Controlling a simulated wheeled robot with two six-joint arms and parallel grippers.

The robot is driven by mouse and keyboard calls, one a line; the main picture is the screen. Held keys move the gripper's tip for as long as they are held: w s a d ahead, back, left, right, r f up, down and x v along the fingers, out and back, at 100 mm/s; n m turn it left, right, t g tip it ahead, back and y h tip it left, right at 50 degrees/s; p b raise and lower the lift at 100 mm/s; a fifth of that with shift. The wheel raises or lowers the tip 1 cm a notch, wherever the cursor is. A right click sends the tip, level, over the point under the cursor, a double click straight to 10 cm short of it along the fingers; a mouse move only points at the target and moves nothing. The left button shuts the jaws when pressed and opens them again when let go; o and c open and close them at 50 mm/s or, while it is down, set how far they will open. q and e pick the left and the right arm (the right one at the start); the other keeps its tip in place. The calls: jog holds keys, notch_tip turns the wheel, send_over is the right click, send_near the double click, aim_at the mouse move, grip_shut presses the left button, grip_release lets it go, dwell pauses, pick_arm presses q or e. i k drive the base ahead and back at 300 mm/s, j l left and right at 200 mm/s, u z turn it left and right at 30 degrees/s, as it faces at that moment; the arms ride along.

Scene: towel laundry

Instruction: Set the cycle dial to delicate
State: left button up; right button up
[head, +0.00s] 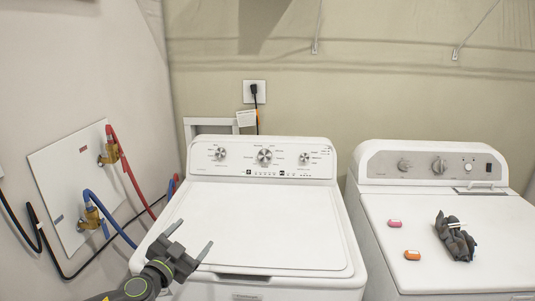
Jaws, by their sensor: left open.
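A white top-loading washer (265,223) stands in the middle with its lid shut. Its back panel (240,165) carries a larger middle dial (265,156), a left knob (220,153) and a right knob (305,158). The labels around them are too small to read, so the dial settings cannot be told. My left gripper (190,240) is open and empty, above the front left part of the washer lid. It is well in front of the panel and touches no dial. My right gripper is not in view.
A white dryer (384,240) stands at the right, with a dark crumpled cloth (455,240), a pink item (395,223) and an orange item (412,255) on top. Red (130,175) and blue (110,219) hoses run along the left wall. The washer lid's right side is clear.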

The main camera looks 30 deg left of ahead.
aim_at(265, 155)
jog(key=i+j, duration=0.15)
jog(key=i, duration=0.25)
jog(key=i+j, duration=0.1)
jog(key=i, duration=0.25)
jog(key=i+j, duration=0.15)
jog(key=i, duration=0.25)
